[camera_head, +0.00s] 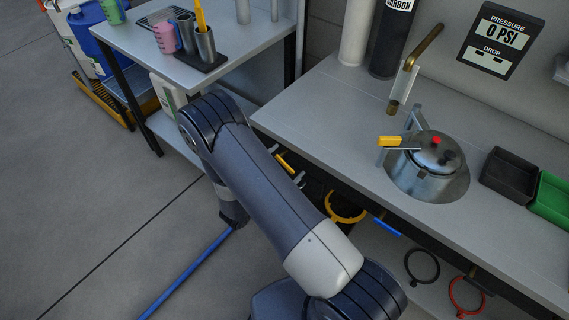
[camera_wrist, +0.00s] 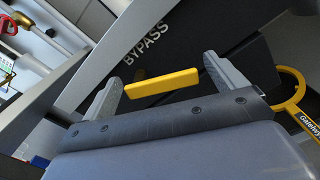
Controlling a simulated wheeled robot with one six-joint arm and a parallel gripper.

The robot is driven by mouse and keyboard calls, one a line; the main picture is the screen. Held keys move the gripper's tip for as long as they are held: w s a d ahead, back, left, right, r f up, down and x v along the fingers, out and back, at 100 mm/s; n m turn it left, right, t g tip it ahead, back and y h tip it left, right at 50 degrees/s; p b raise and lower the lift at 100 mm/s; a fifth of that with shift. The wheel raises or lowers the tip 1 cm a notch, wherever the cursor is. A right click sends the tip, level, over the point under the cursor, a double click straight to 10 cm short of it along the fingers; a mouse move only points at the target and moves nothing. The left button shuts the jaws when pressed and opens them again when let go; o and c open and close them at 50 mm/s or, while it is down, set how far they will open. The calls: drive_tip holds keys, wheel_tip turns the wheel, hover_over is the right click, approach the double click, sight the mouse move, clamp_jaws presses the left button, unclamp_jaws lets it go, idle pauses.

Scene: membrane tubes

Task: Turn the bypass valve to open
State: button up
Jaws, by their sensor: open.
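The bypass valve's yellow lever handle (camera_wrist: 162,84) lies between the fingers of my gripper (camera_wrist: 162,68) in the wrist view. The fingers are open, one at each end of the bar, and no grip on it shows. The word BYPASS is printed on the dark panel (camera_wrist: 190,50) just beyond. In the head view, the yellow bar (camera_head: 285,163) shows below the bench edge, beside my arm, with the grey fingertips of my gripper (camera_head: 287,165) around it. The valve body is hidden.
A yellow ring (camera_wrist: 292,95) is close to the right finger. The bench (camera_head: 330,110) overhangs this spot and carries a metal pot (camera_head: 430,180). Black (camera_head: 422,267) and red (camera_head: 467,296) rings hang below. A side table (camera_head: 240,45) stands at the upper left.

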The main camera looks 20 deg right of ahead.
drive_tip(key=shift+c, duration=0.5)
drive_tip(key=c, duration=0.9)
drive_tip(key=shift+f, duration=0.1)
